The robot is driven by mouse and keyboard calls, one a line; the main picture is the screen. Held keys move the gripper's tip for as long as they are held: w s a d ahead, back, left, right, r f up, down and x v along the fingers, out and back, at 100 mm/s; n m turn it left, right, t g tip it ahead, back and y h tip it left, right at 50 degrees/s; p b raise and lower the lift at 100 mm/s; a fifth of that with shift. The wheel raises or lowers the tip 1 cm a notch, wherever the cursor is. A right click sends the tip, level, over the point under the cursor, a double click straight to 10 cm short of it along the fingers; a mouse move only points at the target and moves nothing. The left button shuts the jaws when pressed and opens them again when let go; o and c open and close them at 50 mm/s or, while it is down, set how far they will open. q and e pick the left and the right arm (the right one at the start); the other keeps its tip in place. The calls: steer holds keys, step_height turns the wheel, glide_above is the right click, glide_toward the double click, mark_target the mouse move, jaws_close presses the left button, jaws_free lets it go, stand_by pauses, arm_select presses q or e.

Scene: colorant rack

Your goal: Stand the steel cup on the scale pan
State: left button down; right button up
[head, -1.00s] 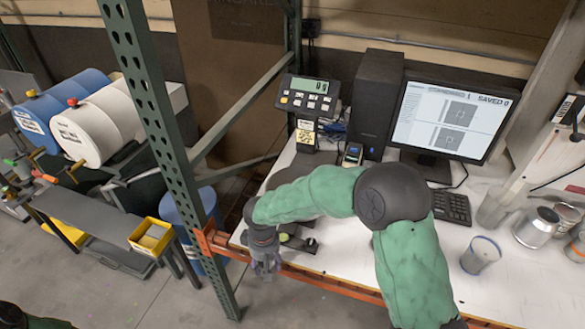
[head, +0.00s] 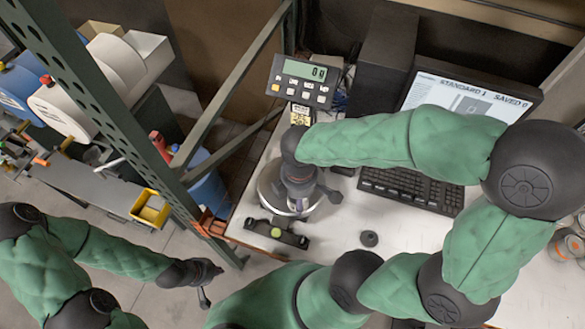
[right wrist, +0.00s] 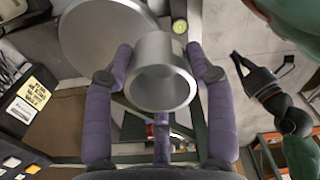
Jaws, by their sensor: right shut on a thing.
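My right gripper (right wrist: 163,90) is shut on the steel cup (right wrist: 160,82), with purple fingers on both sides of it and the cup's mouth facing the wrist camera. In the head view the right gripper (head: 300,200) hides most of the cup. It is over the right part of the round steel scale pan (head: 268,190). The pan also shows beyond the cup in the right wrist view (right wrist: 95,38). Whether the cup touches the pan cannot be seen. The scale display (head: 303,72) reads 0 g. My left gripper (head: 208,287) is away from the scale, over the floor; its fingers look spread and empty in the right wrist view (right wrist: 263,68).
A green-and-black level bar (head: 275,234) lies in front of the pan. A small black knob (head: 369,239) is on the white bench (head: 400,228). A keyboard (head: 410,190) and monitor (head: 465,95) stand right. A green rack post (head: 105,115) rises left of the scale.

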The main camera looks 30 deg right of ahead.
steer(key=w+d+f, duration=0.1)
steer(key=w+f, duration=0.2)
steer(key=w, duration=0.1)
steer(key=w+d+f, duration=0.2)
steer(key=w+f, duration=0.1)
steer(key=w+d+f, duration=0.1)
steer(key=w+f, duration=0.2)
steer(key=w, duration=0.1)
steer(key=shift+w+d, duration=0.3)
steer(key=shift+d, duration=0.1)
steer(key=shift+w+f, duration=0.15)
steer(key=shift+f, duration=0.35)
steer(key=shift+w+d+f, duration=0.1)
steer(key=shift+f, duration=1.25)
steer(key=shift+f, duration=0.15)
steer(key=o, duration=1.3)
